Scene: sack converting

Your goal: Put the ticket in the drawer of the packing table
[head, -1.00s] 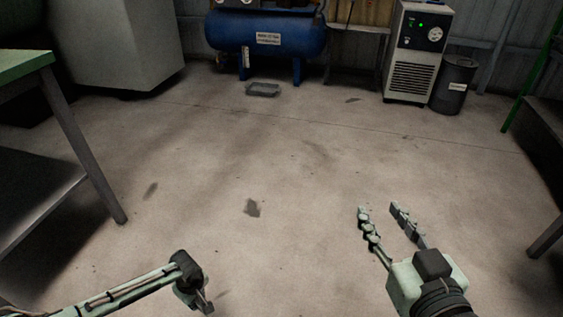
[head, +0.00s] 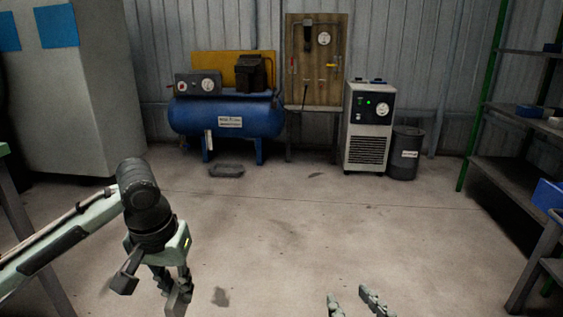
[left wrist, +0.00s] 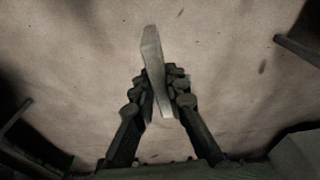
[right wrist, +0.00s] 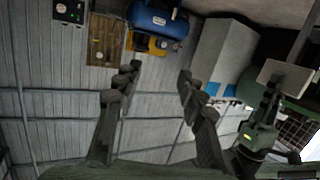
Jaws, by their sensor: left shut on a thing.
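The ticket (left wrist: 152,55) is a thin pale card pinched between the fingertips of my left gripper (left wrist: 160,85) in the left wrist view, sticking out beyond them. It also shows in the right wrist view (right wrist: 285,74) as a pale flat piece. In the head view my left gripper (head: 174,285) points down over the floor at the lower left. My right gripper (head: 350,299) is open and empty at the bottom edge; its spread fingers also show in the right wrist view (right wrist: 158,75). No drawer is visible. A green-topped table edge shows at the far left of the head view.
A blue compressor (head: 228,118), a wooden gauge board (head: 310,75), a grey dryer unit (head: 367,130) and a dark bin (head: 404,155) stand along the back wall. A grey cabinet (head: 75,100) is at left, shelving (head: 510,170) at right.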

